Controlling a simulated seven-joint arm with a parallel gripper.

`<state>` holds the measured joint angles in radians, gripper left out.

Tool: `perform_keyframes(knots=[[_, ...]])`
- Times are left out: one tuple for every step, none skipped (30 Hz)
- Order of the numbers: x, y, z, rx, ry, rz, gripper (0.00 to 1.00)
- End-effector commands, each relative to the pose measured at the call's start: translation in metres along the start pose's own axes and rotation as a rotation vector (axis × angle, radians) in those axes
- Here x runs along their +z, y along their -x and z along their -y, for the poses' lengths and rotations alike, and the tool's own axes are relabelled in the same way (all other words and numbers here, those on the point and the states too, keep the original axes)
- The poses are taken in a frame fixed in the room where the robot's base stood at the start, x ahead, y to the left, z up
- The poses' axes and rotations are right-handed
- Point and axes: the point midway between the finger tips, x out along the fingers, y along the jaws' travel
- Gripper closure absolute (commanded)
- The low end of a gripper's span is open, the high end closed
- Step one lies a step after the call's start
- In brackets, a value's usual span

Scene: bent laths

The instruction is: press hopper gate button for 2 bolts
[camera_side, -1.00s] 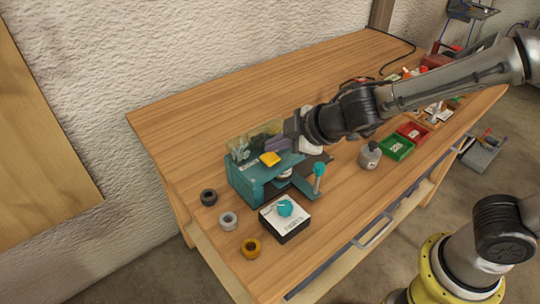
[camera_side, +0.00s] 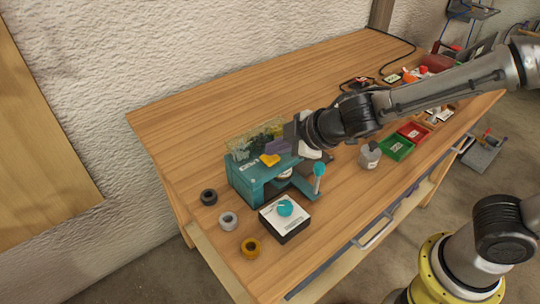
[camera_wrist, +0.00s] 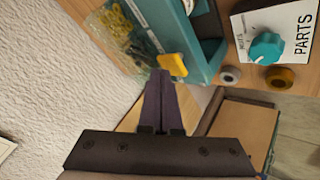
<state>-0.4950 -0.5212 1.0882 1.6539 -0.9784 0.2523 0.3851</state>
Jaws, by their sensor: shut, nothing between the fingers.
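The teal hopper machine (camera_side: 246,179) stands on the bench with a yellow gate button (camera_side: 269,160) on top. Behind the button is a clear bin (camera_side: 246,147) of small parts, which show yellowish in the wrist view (camera_wrist: 118,32). My gripper (camera_side: 276,148) is shut and empty, its dark fingers pointing at the button. In the wrist view the fingertips (camera_wrist: 160,74) are right at the edge of the yellow button (camera_wrist: 173,64); I cannot tell whether they touch it. A white box labelled PARTS (camera_side: 296,222) with a teal knob (camera_side: 285,208) sits in front.
A grey bottle (camera_side: 370,155), green bin (camera_side: 396,147) and red bin (camera_side: 413,131) stand farther right. The back left bench is clear.

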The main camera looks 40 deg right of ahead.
Motion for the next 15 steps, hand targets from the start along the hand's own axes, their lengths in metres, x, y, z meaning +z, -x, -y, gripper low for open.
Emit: perform_keyframes(knots=[[0.0002, -0.0004, 0.0003, 0.0, 0.0, 0.0, 1.0], [0.0004, -0.0006, 0.0005, 0.0, 0.0, 0.0, 1.0], [0.0005, -0.0009, 0.0007, 0.0, 0.0, 0.0, 1.0], [0.0007, -0.0011, 0.0008, 0.0, 0.0, -0.001, 1.0], [0.0008, -0.0013, 0.0009, 0.0, 0.0, -0.001, 1.0], [0.0009, -0.0016, 0.001, 0.0, 0.0, -0.001, 1.0], [0.001, -0.0018, 0.0012, 0.0, 0.0, -0.001, 1.0], [0.0011, -0.002, 0.0013, 0.0, 0.0, -0.001, 1.0], [0.0013, -0.0023, 0.0015, 0.0, 0.0, -0.001, 1.0], [0.0015, -0.0026, 0.0016, 0.0, 0.0, -0.001, 1.0], [0.0017, -0.0028, 0.0018, 0.0, 0.0, -0.001, 1.0], [0.002, -0.0032, 0.0021, 0.0, 0.0, -0.001, 1.0], [0.0022, -0.0034, 0.0023, 0.0, 0.0, -0.001, 1.0], [0.0024, -0.0037, 0.0025, 0.0, 0.0, -0.001, 1.0], [0.0027, -0.004, 0.0028, 0.0, 0.0, 0.0, 1.0]])
